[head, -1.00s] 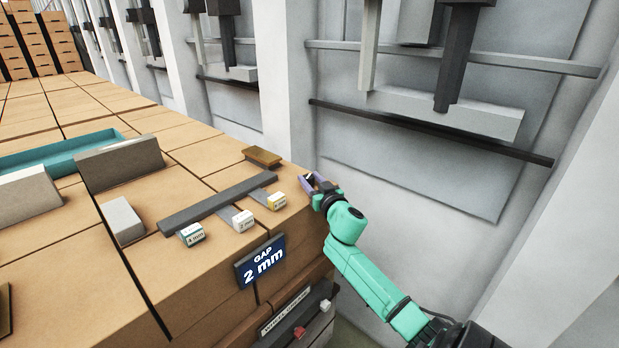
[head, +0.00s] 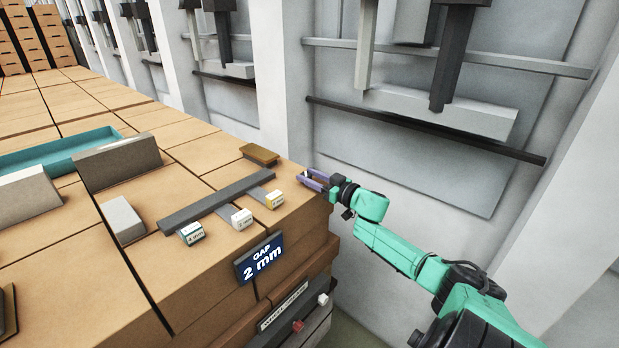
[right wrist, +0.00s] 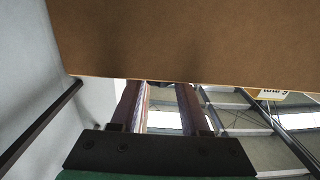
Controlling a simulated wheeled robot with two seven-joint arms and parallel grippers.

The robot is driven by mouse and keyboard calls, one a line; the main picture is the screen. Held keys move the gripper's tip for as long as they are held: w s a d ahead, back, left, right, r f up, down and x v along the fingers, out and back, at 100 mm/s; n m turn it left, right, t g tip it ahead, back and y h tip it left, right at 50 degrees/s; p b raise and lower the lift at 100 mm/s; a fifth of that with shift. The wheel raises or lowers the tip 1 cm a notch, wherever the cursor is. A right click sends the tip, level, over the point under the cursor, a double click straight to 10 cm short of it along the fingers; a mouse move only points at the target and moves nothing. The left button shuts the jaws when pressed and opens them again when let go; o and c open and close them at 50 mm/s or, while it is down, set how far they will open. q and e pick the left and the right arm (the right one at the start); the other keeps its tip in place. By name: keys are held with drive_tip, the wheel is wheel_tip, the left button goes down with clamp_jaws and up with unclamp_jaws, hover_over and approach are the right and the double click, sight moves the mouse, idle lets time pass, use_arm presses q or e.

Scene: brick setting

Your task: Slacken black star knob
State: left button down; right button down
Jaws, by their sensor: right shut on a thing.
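My right gripper (head: 314,181) is at the far right corner of the brick stack in the head view, its purple fingers reaching over the top edge. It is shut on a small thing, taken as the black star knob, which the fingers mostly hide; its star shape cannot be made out. In the right wrist view the two fingers (right wrist: 162,107) run up behind the edge of a close brown face (right wrist: 185,40), so their tips and the thing between them are hidden. My left gripper is not in view.
On the brick top (head: 200,165) lie a dark grey bar (head: 215,203) with several small labelled blocks, a brown block (head: 259,155), grey blocks and a teal tray (head: 55,152). A blue "GAP 2 mm" sign (head: 260,258) hangs on the front. A grey wall stands behind.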

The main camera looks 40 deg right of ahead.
drive_tip(key=shift+c, duration=1.9)
unclamp_jaws()
drive_tip(key=s+d, duration=0.1)
drive_tip(key=s, duration=1.3)
drive_tip(key=shift+s+d, duration=0.3)
